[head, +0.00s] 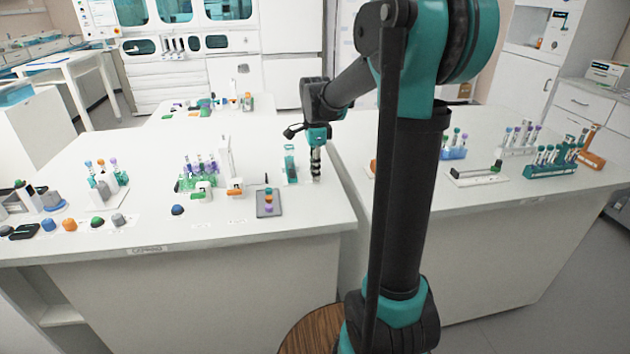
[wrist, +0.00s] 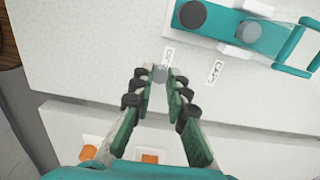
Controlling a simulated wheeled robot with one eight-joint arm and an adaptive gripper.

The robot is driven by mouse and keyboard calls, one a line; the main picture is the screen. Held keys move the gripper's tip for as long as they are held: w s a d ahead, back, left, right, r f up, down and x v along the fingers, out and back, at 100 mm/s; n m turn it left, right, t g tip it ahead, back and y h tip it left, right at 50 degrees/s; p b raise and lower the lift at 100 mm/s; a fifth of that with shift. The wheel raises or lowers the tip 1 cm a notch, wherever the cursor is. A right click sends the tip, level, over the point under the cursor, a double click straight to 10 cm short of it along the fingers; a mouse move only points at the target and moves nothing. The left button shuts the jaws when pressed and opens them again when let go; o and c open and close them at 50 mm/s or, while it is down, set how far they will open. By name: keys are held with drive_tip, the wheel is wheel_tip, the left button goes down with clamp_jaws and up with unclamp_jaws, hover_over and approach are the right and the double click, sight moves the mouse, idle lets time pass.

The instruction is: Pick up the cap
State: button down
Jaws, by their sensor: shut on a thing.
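A small grey cap (wrist: 160,73) sits between the fingertips of my gripper (wrist: 158,82) in the wrist view. The gripper is shut on it, with a green-padded finger on either side. In the head view my gripper (head: 316,165) points down near the right edge of the left bench, just right of a teal rack (head: 290,164). The cap is too small to make out there. I cannot tell how far the cap is above the bench top.
In the wrist view the teal rack (wrist: 222,22) holds a black round piece (wrist: 192,14) and a grey one (wrist: 249,31). Paper labels lie beside it. A dark tray (head: 268,203) stands to the left on the bench (head: 215,222). A gap separates it from the right bench (head: 520,195).

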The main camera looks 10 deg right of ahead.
drive_tip(key=shift+r, duration=2.25)
